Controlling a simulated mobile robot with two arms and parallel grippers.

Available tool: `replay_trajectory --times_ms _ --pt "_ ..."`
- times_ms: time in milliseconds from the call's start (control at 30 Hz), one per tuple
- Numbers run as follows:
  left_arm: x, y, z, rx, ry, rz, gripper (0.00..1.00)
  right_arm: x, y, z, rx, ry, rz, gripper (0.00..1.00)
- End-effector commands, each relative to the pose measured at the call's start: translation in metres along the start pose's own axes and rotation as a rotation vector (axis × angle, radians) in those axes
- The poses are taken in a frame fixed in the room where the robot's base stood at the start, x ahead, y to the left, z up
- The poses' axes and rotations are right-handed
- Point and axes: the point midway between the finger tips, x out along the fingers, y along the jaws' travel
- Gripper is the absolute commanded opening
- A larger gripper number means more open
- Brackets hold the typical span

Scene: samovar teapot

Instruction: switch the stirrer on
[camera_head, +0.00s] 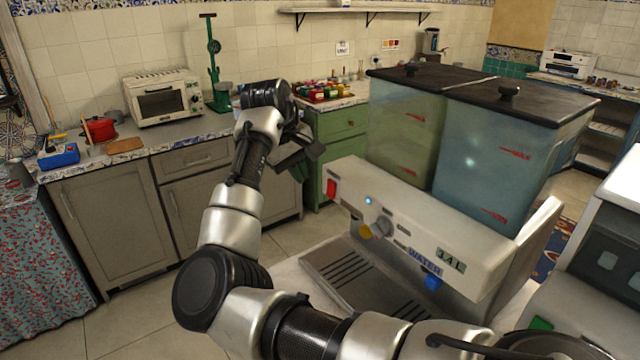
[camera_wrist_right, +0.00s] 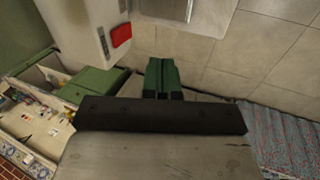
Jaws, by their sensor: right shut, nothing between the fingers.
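The drinks machine (camera_head: 440,235) has a pale front panel under two tanks. A red rocker switch (camera_head: 331,188) sits at the panel's left end. It also shows in the right wrist view (camera_wrist_right: 121,35), on the pale casing. I cannot tell which way it is set. A lit blue light (camera_head: 368,201), a grey knob (camera_head: 383,226) and a yellow knob (camera_head: 366,231) are to its right. My right gripper (camera_head: 302,160) is shut and empty, apart from the switch on its left side. Its closed fingertips show in the wrist view (camera_wrist_right: 163,78). My left gripper is not in view.
Two lidded tanks, one greenish (camera_head: 400,135) and one bluish (camera_head: 490,150), stand above the panel. A blue tap (camera_head: 432,283) hangs under it, near a slotted drip tray (camera_head: 345,272). Open floor lies left of the machine, before grey cabinets (camera_head: 110,225).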

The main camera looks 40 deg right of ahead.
Motion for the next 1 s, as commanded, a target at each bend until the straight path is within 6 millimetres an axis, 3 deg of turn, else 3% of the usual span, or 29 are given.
replay_trajectory --times_ms 33,167,567,767,1000 --pt "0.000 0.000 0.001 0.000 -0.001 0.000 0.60 -0.011 -0.001 -0.002 -0.018 0.001 -0.012 0.00" --pt "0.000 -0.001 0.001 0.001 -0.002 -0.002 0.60 -0.022 -0.002 -0.004 -0.042 -0.005 -0.020 0.00" --pt "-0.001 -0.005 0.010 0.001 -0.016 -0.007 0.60 -0.021 -0.001 -0.004 -0.043 -0.006 -0.021 0.00" --pt "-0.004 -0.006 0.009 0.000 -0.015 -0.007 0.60 0.003 -0.002 -0.003 -0.043 -0.009 -0.022 0.00" --pt "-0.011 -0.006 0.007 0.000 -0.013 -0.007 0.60 0.054 -0.003 -0.002 -0.043 -0.009 -0.021 0.00"
